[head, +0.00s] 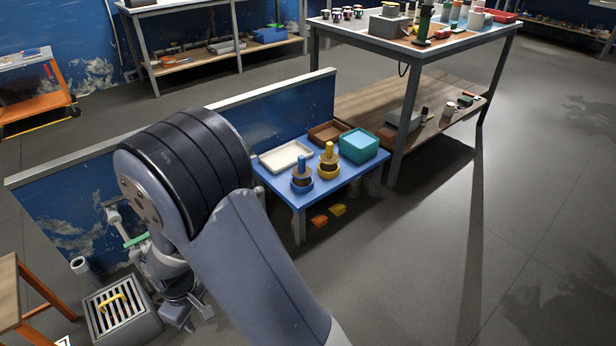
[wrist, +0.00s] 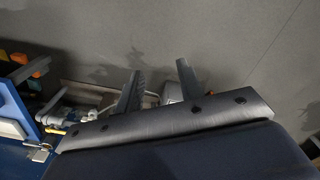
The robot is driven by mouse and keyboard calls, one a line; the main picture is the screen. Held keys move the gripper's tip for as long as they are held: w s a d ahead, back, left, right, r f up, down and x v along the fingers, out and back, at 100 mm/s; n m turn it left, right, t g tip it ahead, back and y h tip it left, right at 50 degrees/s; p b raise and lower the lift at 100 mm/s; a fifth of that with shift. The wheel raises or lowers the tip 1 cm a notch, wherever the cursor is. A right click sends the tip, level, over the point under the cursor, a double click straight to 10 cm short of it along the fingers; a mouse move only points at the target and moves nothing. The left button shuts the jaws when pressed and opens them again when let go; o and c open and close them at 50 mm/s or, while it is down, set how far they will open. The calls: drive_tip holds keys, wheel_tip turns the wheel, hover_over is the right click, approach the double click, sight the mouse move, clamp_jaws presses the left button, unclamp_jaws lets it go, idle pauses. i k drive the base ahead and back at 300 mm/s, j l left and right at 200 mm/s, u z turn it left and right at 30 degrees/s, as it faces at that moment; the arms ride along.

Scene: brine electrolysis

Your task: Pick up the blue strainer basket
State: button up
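A dark round basket with a blue top and a blue grip (head: 302,176), which looks like the blue strainer basket, stands upright on the low blue table. A similar basket with yellow parts (head: 328,162) stands close to its right. My gripper (head: 188,312) is low at the left in the head view, well apart from the table and partly hidden by my arm. In the wrist view my gripper (wrist: 160,70) shows two dark fingers spread apart with nothing between them. I cannot make out the blue basket in the wrist view.
The low blue table (head: 318,199) also bears a cream tray (head: 285,157), a brown tray (head: 329,132) and a teal box (head: 358,147). A blue partition (head: 290,112) runs behind it. A grated drain box (head: 124,318) stands near my gripper. Floor to the right is clear.

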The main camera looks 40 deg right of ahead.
sight(302, 173)
drive_tip(key=i+l+z, duration=0.25)
drive_tip(key=i+l, duration=0.15)
drive_tip(key=i+l+z, duration=0.55)
drive_tip(key=i, duration=0.3)
drive_tip(key=i+l+z, duration=0.3)
drive_tip(key=i, duration=0.15)
drive_tip(key=j, duration=0.1)
